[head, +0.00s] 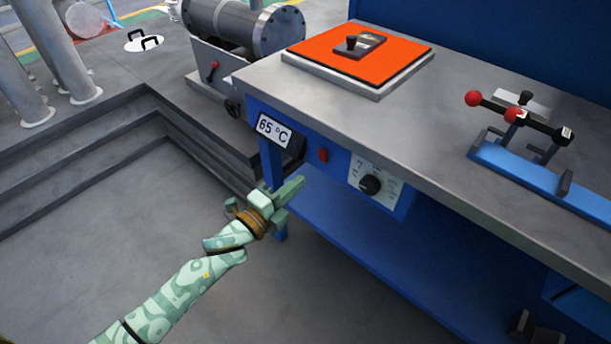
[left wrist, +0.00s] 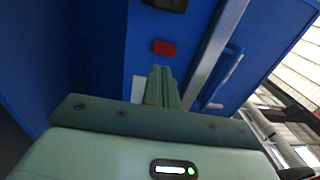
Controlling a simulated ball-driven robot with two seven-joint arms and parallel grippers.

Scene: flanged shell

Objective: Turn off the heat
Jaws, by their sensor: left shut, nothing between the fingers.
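On the blue front panel of the workbench, a red switch (head: 323,155) sits between a display (head: 274,131) reading 65 °C and a black rotary knob (head: 370,184) on a white dial plate. An orange heating plate (head: 357,50) lies on the bench top. My left gripper (head: 296,184) is shut and empty, in front of the panel, below and left of the red switch in the head view. In the left wrist view the red switch (left wrist: 164,48) shows just beyond the shut fingers (left wrist: 160,72). I cannot tell the gap. My right gripper is not in view.
A blue clamp fixture (head: 540,165) with red-knobbed levers stands on the bench at right. A grey metal cylinder machine (head: 245,28) stands behind the bench's left end. Grey steps (head: 165,125) lie left. Open floor surrounds my left arm.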

